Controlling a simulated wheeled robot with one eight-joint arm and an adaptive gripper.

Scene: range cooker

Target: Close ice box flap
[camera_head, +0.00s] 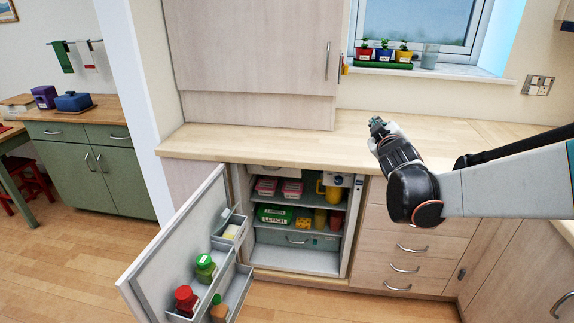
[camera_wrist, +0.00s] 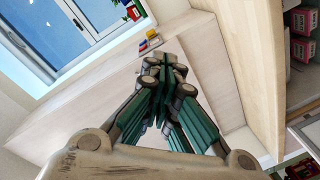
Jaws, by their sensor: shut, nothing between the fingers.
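The open fridge under the worktop shows its inside (camera_head: 300,259) in the head view. At its top, just below the worktop, a pale strip with a dark handle (camera_head: 266,168) may be the ice box flap. The worktop edge hides most of that area, so I cannot tell how far the flap stands open. My gripper (camera_head: 378,127) is shut and empty above the worktop, up and to the right of the fridge. Its closed fingers (camera_wrist: 163,65) fill the middle of the wrist view, pointing along the worktop, apart from the fridge.
The fridge door (camera_head: 180,245) stands wide open to the left, with jars in its racks. Pink boxes (camera_head: 291,189), a green lunch box (camera_head: 273,214) and a yellow jug (camera_head: 333,193) sit on the shelves. The worktop (camera_head: 290,138) is clear. A wall cupboard (camera_head: 250,50) hangs above.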

